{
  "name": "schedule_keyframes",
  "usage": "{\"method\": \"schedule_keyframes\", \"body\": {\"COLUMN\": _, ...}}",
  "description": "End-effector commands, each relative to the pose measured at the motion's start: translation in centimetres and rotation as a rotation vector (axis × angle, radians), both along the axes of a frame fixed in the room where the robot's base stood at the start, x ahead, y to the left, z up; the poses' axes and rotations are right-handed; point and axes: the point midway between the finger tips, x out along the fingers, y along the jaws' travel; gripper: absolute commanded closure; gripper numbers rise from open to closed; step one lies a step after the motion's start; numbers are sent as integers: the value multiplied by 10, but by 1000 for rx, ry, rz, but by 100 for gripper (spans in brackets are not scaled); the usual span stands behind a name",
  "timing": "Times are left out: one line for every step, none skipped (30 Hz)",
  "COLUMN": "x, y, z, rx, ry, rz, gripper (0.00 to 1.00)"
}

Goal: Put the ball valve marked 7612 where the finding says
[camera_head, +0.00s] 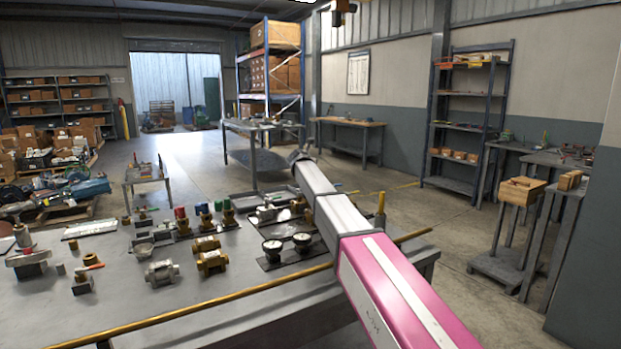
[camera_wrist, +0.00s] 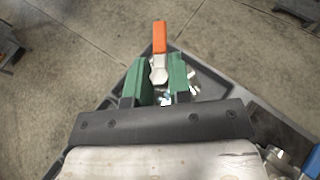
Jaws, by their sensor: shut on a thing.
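My gripper (camera_wrist: 163,78) has green fingers shut on a ball valve (camera_wrist: 158,68) with an orange lever and a pale metal body. The lever points away from my wrist. No marking 7612 is readable on it. The valve is above a dark grey surface with a raised edge (camera_wrist: 213,82), whose corner points away. I cannot tell whether it touches that surface. In the head view my arm reaches over the workbench (camera_head: 180,290) and hides the held valve. No finding is readable.
Several valves and fittings, including a brass one (camera_head: 211,262) and two round gauges (camera_head: 302,242), stand on the workbench. A yellow rail (camera_head: 200,305) runs along its near edge. A metal fitting with a blue handle (camera_wrist: 309,162) is at the wrist view's lower right. Open floor lies beyond.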

Motion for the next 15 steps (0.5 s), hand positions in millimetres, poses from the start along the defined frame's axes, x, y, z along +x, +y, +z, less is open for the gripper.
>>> {"method": "schedule_keyframes", "body": {"x": 1, "y": -3, "z": -1, "rx": 0, "ry": -2, "rz": 0, "gripper": 100}}
{"method": "schedule_keyframes", "body": {"x": 1, "y": -4, "z": -1, "rx": 0, "ry": -2, "rz": 0, "gripper": 100}}
{"method": "schedule_keyframes", "body": {"x": 1, "y": -5, "z": -2, "rx": 0, "ry": -2, "rz": 0, "gripper": 100}}
{"method": "schedule_keyframes", "body": {"x": 1, "y": -5, "z": -3, "rx": -1, "ry": -2, "rz": 0, "gripper": 100}}
{"method": "schedule_keyframes", "body": {"x": 1, "y": -5, "z": -5, "rx": -1, "ry": -2, "rz": 0, "gripper": 100}}
{"method": "schedule_keyframes", "body": {"x": 1, "y": -5, "z": -8, "rx": -1, "ry": -1, "rz": 0, "gripper": 100}}
{"method": "schedule_keyframes", "body": {"x": 1, "y": -5, "z": -11, "rx": -1, "ry": -1, "rz": 0, "gripper": 100}}
{"method": "schedule_keyframes", "body": {"x": 1, "y": -5, "z": -14, "rx": -1, "ry": -1, "rz": 0, "gripper": 100}}
{"method": "schedule_keyframes", "body": {"x": 1, "y": -5, "z": -20, "rx": -1, "ry": 0, "rz": 0, "gripper": 100}}
{"method": "schedule_keyframes", "body": {"x": 1, "y": -5, "z": -24, "rx": -2, "ry": 0, "rz": 1, "gripper": 100}}
{"method": "schedule_keyframes", "body": {"x": 1, "y": -5, "z": -28, "rx": -3, "ry": 0, "rz": 1, "gripper": 100}}
{"method": "schedule_keyframes", "body": {"x": 1, "y": -5, "z": -33, "rx": -2, "ry": -1, "rz": 1, "gripper": 100}}
{"method": "schedule_keyframes", "body": {"x": 1, "y": -5, "z": -36, "rx": -2, "ry": -1, "rz": 1, "gripper": 100}}
{"method": "schedule_keyframes", "body": {"x": 1, "y": -5, "z": -39, "rx": -1, "ry": -2, "rz": 1, "gripper": 100}}
{"method": "schedule_keyframes", "body": {"x": 1, "y": -5, "z": -41, "rx": 0, "ry": -2, "rz": 1, "gripper": 100}}
